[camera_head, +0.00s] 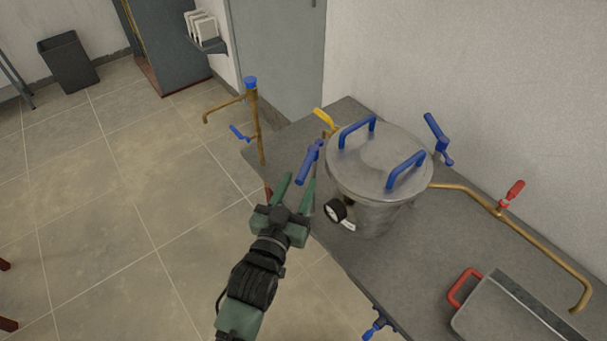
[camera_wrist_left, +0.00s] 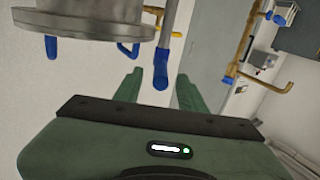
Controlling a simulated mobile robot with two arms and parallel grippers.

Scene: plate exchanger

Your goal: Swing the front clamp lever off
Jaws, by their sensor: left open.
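The front clamp lever (camera_head: 309,163) is a blue-handled lever at the left side of the round metal vessel (camera_head: 371,205). My left gripper (camera_head: 297,184) is open at the handle's lower end. In the left wrist view the blue handle end (camera_wrist_left: 161,70) shows between the two green fingers of the gripper (camera_wrist_left: 158,92), with gaps on both sides. Whether the handle is deep between the fingers is hard to tell. A lid (camera_head: 382,157) with two blue handles covers the vessel. A second blue clamp lever (camera_head: 437,138) stands at its far right side. My right gripper is not in view.
The vessel stands on a grey bench (camera_head: 388,267) against the wall. A brass pipe with a red valve handle (camera_head: 511,193) runs to the right. A yellow handle (camera_head: 325,119) is behind the lever. A brass standpipe (camera_head: 256,120) rises at the bench's left end. The floor left is open.

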